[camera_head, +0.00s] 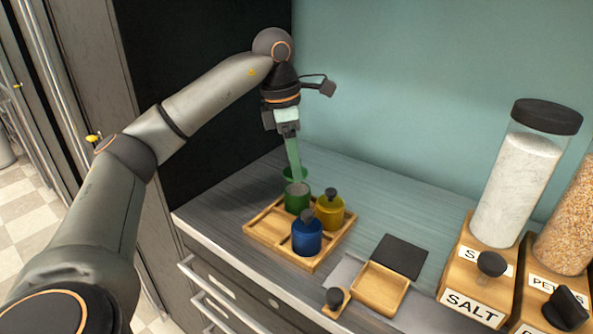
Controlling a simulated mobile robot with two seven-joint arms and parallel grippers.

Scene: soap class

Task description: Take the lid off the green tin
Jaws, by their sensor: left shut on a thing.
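The green tin (298,201) stands upright in the wooden tray (262,232), behind the blue tin (307,238) and left of the yellow tin (330,213). The blue and yellow tins have dark-knobbed tops. My right gripper is not in view.
Right of the tray are a dark square mat (400,256), a small wooden tray (380,290) and a dark-knobbed wooden piece (336,300). A tall salt dispenser (515,190) stands at the right, a grain dispenser (570,230) beside it. The counter behind the mat is clear.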

